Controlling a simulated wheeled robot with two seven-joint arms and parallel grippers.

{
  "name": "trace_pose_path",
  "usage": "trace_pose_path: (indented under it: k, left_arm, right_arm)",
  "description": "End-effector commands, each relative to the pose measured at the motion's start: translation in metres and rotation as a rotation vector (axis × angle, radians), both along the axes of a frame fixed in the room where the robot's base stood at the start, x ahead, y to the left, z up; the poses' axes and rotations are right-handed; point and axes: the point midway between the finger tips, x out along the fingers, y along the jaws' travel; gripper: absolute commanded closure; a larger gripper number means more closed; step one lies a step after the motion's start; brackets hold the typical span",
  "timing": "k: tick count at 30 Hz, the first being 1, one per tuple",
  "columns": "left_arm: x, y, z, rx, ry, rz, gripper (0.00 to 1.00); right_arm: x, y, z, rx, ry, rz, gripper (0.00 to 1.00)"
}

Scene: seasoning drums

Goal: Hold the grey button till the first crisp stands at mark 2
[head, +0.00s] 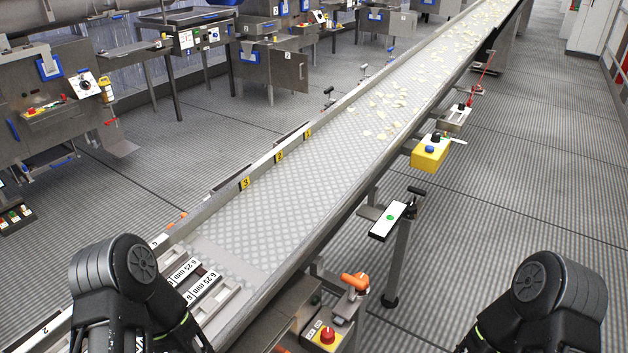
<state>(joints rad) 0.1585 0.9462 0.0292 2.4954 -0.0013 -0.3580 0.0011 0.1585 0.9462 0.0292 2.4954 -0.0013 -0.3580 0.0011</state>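The crisps (382,102) lie scattered on the far half of the pale conveyor belt (285,205). The nearest crisp (367,134) lies farther up the belt than yellow mark 1 (307,133). Mark 2 (279,156) and mark 3 (244,183) follow on the left rail towards me. The belt around mark 2 is bare. I cannot pick out a grey button for certain. A yellow box (429,157) on the right side carries a blue button (430,149) and a dark knob. Both my arms show at the bottom corners; neither gripper is in view.
A white panel with a green spot (390,218) stands right of the belt. Below it are an orange handle (355,282) and a box with a red knob (327,336). The right floor is clear.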

Motion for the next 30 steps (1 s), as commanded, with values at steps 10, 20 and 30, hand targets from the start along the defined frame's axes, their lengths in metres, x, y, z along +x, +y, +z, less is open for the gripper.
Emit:
trace_pose_path:
  k: [10,20,30]
  left_arm:
    - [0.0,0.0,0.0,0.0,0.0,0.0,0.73]
    - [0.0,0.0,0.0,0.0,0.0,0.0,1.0]
    - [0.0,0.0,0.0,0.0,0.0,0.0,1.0]
  right_arm:
    - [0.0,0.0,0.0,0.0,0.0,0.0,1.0]
    - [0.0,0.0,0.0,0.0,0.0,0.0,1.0]
    - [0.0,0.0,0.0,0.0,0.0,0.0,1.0]
